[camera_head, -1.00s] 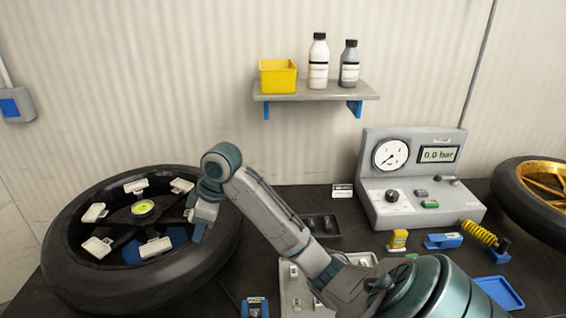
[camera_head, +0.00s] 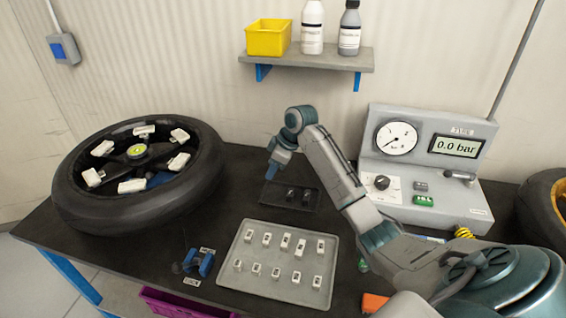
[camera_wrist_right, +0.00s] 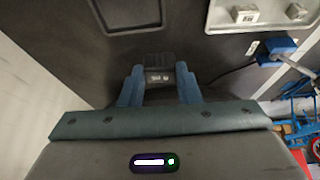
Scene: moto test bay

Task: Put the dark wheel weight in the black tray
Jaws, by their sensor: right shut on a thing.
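My right gripper (camera_head: 271,174) hangs at the left back edge of the black tray (camera_head: 268,201), above the bench. In the right wrist view the fingers (camera_wrist_right: 160,88) are closed on a small dark wheel weight (camera_wrist_right: 158,75) with pale markings. In the head view the held weight cannot be made out. The black tray lies behind the grey tray and has small dark pieces (camera_head: 291,194) in its right part. Part of the black tray appears at the top of the wrist view (camera_wrist_right: 128,28). My left gripper is out of view.
A motorcycle wheel (camera_head: 125,222) with pale weights lies at left. A grey tray (camera_head: 236,250) holds several pale weights. A blue tool (camera_head: 206,263) lies left of it. The gauge console (camera_head: 420,160) stands at right, beyond my arm. A shelf (camera_head: 310,60) is overhead.

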